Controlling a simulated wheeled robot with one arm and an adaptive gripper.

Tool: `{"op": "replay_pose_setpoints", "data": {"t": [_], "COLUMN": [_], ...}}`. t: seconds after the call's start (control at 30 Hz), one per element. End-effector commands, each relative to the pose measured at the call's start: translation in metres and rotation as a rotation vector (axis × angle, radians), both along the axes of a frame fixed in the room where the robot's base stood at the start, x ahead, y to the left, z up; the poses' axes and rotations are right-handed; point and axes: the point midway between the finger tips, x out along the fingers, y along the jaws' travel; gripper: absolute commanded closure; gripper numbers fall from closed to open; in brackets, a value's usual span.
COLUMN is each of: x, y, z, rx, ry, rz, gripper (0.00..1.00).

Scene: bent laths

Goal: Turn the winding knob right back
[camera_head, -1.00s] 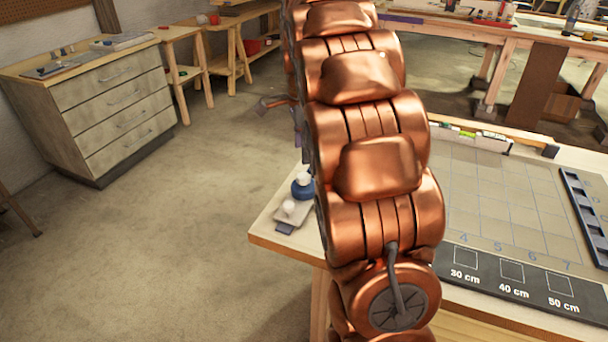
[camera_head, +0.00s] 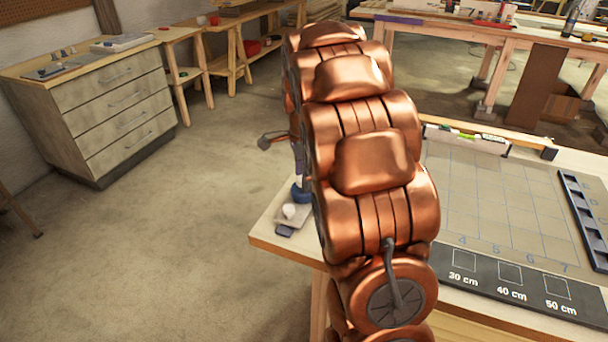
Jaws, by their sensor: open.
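At the left corner of the near table, a pale plate (camera_head: 281,217) carries a blue round piece (camera_head: 300,193) and a small white ball-like piece (camera_head: 289,211). I cannot tell whether either is the winding knob. My copper arm hides the right side of this group. A grey finger of my gripper (camera_head: 268,141) sticks out left of the arm, above and behind the plate. It looks spread and empty, apart from the pieces on the plate. The rest of the gripper is hidden behind the arm.
The near table (camera_head: 476,308) carries a gridded board (camera_head: 490,200), a black strip marked in centimetres and a dark slotted rack (camera_head: 583,215). A drawer cabinet (camera_head: 110,110) stands at the back left.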

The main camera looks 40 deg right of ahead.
Motion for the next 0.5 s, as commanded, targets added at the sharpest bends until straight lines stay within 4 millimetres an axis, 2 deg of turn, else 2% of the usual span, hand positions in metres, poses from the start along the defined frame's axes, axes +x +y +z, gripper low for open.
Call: {"op": "replay_pose_setpoints", "data": {"t": [0.07, 0.5], "x": [0.0001, 0.0001], "y": [0.0000, 0.0002], "z": [0.0001, 0.0003], "rx": [0.000, 0.000], "ry": [0.000, 0.000], "rz": [0.000, 0.000], "gripper": [0.39, 0.85]}}
